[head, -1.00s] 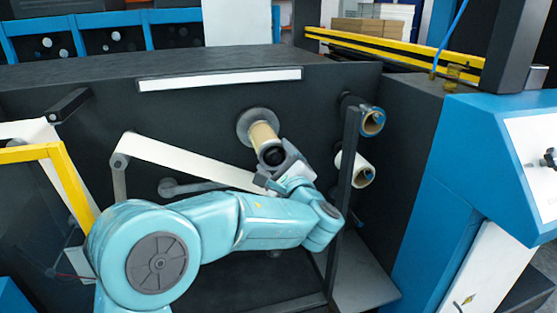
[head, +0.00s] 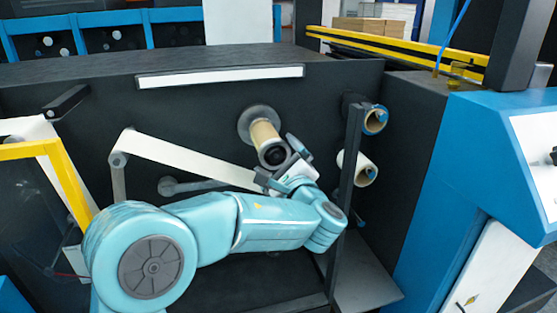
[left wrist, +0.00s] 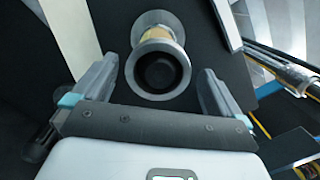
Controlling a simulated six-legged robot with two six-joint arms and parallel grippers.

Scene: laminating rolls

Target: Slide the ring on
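A grey metal ring (left wrist: 158,48) sits around the dark end of the spindle (left wrist: 158,73) in the left wrist view. In the head view the ring (head: 264,150) is at the near end of the tan core (head: 264,134). A round grey flange (head: 250,121) is at the core's far end, against the dark panel. My left gripper (head: 279,159) is open at the ring. In the left wrist view its fingers (left wrist: 157,72) stand on either side of the ring, with gaps visible. My right gripper is not in view.
Two smaller rolls, one tan and blue (head: 375,119) and one white (head: 358,167), project right of the spindle, near a dark upright bar (head: 350,165). A white web (head: 185,158) runs behind my left arm. A yellow frame (head: 70,190) stands at left.

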